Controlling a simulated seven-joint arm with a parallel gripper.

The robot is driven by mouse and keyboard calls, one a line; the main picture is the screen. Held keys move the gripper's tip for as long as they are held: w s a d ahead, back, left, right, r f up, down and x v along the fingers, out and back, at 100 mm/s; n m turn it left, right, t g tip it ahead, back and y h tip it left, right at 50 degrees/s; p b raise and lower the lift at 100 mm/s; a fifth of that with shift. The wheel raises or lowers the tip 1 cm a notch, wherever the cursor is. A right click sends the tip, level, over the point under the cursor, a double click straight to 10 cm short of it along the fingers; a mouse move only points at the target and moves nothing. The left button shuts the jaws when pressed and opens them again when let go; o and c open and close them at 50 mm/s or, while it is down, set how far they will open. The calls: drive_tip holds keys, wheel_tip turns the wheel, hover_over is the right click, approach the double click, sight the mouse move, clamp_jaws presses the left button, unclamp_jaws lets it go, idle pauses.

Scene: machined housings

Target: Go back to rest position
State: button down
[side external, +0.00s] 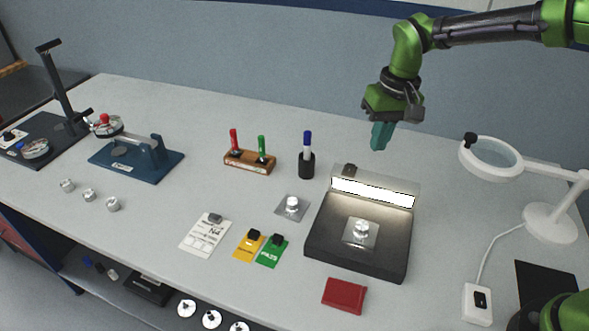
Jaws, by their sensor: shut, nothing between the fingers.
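My gripper (380,136) hangs in the air at the upper right, with its teal fingers pointing down and shut on nothing. It is above and behind the light box (322,245), which has a bright lit strip. It touches nothing. A small shiny housing (361,229) sits on a square plate on the light box. Another housing (292,203) sits on a plate on the table to the left of the box.
A black cup with a blue marker (306,165), a wooden marker holder (249,162), a magnifier lamp (490,156), a red block (344,296), yellow (247,248) and green (269,255) cards stand around. Blue fixture (157,166) is at left. The air around my gripper is clear.

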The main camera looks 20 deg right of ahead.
drive_tip(key=s+d+r+m+t, duration=0.1)
drive_tip(key=s+d+r+t, duration=0.2)
drive_tip(key=s, duration=0.7)
drive_tip(key=s+d+r+t+y, duration=0.1)
drive_tip(key=s+d+r+t, duration=0.2)
drive_tip(key=s, duration=0.7)
drive_tip(key=shift+d+r+m, duration=0.4)
drive_tip(key=shift+d+r, duration=0.25)
drive_tip(key=shift+d, duration=0.35)
drive_tip(key=w+a+n+g+h, duration=0.1)
drive_tip(key=w+a+n+g, duration=0.2)
drive_tip(key=w, duration=0.9)
drive_tip(key=w+a+n+g, duration=0.3)
drive_tip(key=w+a+n, duration=0.3)
drive_tip(key=w+n, duration=0.4)
drive_tip(key=shift+w+a+f+g+h, duration=0.4)
drive_tip(key=shift+w+f, duration=0.05)
drive_tip(key=shift+w, duration=1.15)
